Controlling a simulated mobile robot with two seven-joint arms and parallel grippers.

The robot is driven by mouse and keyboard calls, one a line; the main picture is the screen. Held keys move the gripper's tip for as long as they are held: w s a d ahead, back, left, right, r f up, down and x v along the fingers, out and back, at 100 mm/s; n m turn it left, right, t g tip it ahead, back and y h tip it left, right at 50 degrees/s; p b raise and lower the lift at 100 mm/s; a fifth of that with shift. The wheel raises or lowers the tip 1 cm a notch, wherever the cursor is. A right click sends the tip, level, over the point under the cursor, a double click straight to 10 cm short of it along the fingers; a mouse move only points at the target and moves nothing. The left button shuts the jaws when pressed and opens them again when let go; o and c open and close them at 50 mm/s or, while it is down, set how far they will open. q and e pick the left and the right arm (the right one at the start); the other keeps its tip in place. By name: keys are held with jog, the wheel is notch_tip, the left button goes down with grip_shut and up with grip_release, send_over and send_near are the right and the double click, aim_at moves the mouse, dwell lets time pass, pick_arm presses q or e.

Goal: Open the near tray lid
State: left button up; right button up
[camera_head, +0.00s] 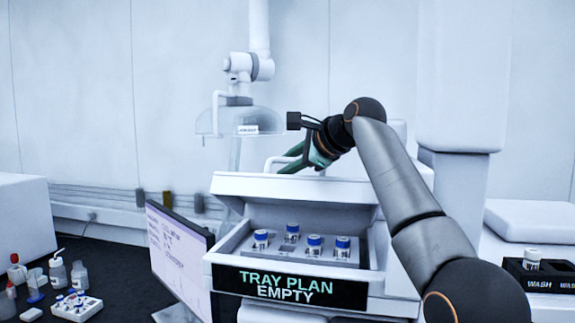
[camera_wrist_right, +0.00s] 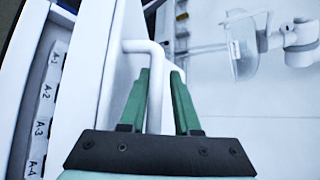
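The near tray lid (camera_head: 290,188) is white and stands raised above the tray, with its vials in view below. Its white bar handle (camera_head: 266,164) is on the lid's top edge. My right gripper (camera_head: 300,160) is at this handle, behind the lid in the head view. In the right wrist view the green fingers (camera_wrist_right: 160,90) straddle the handle bar (camera_wrist_right: 155,105), with a gap showing on the right side. The near tray (camera_head: 365,245) holds several blue-capped vials (camera_head: 314,243). Its front label reads TRAY PLAN EMPTY. My left gripper is not in view.
A clear shield on a white jointed arm (camera_head: 240,66) hangs behind the lid. A monitor (camera_head: 178,255) stands left of the tray. Small bottles (camera_head: 79,275) and a vial rack (camera_head: 76,306) are on the dark bench at left. A black WASH rack (camera_head: 545,275) is at right.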

jog(key=shift+s+d+b, duration=0.15)
jog(key=shift+b, duration=0.15)
jog(key=b+v, duration=0.3)
jog(key=v, duration=0.1)
jog(key=shift+d+f, duration=0.1)
jog(key=b+v, duration=0.2)
jog(key=v, duration=0.5)
jog(key=shift+s+r, duration=0.2)
jog(key=shift+r, duration=0.1)
jog(key=shift+s+d+r, duration=0.15)
jog(key=shift+s, duration=0.05)
